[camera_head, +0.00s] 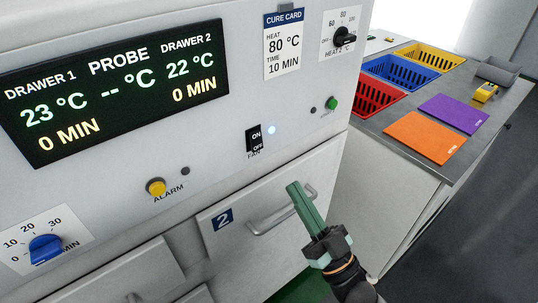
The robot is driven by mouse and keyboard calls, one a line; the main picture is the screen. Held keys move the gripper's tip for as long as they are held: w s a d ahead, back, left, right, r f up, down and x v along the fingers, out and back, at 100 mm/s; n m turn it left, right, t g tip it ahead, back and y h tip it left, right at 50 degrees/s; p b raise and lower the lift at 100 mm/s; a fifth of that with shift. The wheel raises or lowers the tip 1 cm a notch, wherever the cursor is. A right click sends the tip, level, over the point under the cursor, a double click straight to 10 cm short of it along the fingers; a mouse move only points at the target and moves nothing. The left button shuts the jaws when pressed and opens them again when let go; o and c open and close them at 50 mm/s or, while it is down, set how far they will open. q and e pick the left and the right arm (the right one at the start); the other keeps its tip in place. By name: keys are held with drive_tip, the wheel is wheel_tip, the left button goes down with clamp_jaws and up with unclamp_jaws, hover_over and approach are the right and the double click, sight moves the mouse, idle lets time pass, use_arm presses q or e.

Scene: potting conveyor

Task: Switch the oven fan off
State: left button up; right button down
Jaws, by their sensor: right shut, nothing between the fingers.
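The oven fan switch (254,139) is a small black rocker marked ON at the top and OFF at the bottom, with the label FAN under it. It sits on the white oven panel, above drawer 2. A small light (271,130) just right of it glows bluish white. My right gripper (294,188) has green fingers that are shut and empty. It comes in from the bottom right and points up toward the panel. In the picture its tips are below and right of the switch, in front of the drawer 2 handle. My left gripper is not in view.
Other controls are near: a yellow alarm button (156,187), a green button (332,103), a black heat knob (343,37) and a blue timer knob (45,248). The drawer handle (268,222) juts out. A counter at right holds red, blue and yellow crates (426,57).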

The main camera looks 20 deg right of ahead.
sight(258, 141)
drive_tip(key=shift+w+a+r+p, duration=0.25)
drive_tip(key=shift+w+a+r, duration=0.25)
drive_tip(key=shift+w, duration=0.9)
drive_tip(key=shift+w+a+r+p, duration=0.2)
drive_tip(key=shift+w+a+r, duration=0.25)
drive_tip(key=shift+w, duration=0.95)
drive_tip(key=shift+w+a+r+p, duration=0.25)
drive_tip(key=shift+w+a+r, duration=0.25)
drive_tip(key=shift+w, duration=0.9)
drive_tip(key=shift+f, duration=0.1)
